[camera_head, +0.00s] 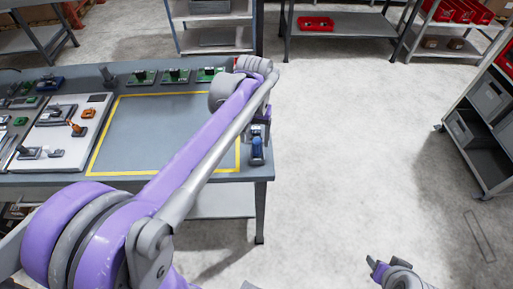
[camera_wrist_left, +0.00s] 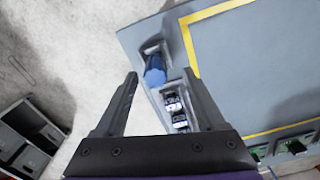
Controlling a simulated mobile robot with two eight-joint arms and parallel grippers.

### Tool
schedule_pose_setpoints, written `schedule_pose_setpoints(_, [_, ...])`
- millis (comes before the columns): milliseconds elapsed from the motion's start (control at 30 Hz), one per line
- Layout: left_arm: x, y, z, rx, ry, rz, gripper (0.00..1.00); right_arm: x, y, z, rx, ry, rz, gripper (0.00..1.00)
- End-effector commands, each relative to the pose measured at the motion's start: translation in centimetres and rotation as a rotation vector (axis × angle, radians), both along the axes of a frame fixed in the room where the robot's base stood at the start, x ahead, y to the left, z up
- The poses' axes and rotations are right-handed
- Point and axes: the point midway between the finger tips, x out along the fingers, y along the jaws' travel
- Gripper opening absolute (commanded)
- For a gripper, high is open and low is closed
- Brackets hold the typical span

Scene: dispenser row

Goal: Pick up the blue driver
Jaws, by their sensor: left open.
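The blue driver (camera_head: 257,148) stands in a grey holder at the right edge of the workbench, right of the yellow-outlined area. In the left wrist view the driver (camera_wrist_left: 155,72) shows its blue end between and beyond my fingertips. My left gripper (camera_wrist_left: 160,76) is open and empty, its fingers on either side of the driver in that view. I cannot tell the exact gap to it. In the head view my left arm crosses the bench and hides part of the area near the driver. My right gripper (camera_head: 376,266) is low at the right, away from the bench.
Black-and-white parts (camera_wrist_left: 174,103) sit in holders beside the driver. A white board (camera_head: 62,135) with tools lies at the bench's left. Green circuit boards (camera_head: 175,76) line the back edge. A shelf with grey bins (camera_head: 490,98) stands right; the floor between is clear.

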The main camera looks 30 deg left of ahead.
Motion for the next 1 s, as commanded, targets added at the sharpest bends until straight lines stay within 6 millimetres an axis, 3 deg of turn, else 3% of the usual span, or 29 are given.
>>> schedule_pose_setpoints(233, [0.1,-0.5,-3.5,0.0,0.0,0.0,0.72,0.0,0.0,0.0,0.0,0.0,0.0,0.5])
schedule_pose_setpoints(533, [0.1,-0.5,-4.1,0.0,-0.001,0.0,0.72,0.0,0.0,0.0,0.0,0.0,0.0,0.5])
schedule_pose_setpoints(933, [0.1,-0.5,-4.1,0.0,-0.001,0.0,0.02,0.0,0.0,0.0,0.0,0.0,0.0,0.5])
schedule_pose_setpoints(1000, [0.1,-0.5,-4.1,0.0,-0.001,0.0,0.0,0.0,0.0,0.0,0.0,0.0,0.0,0.5])
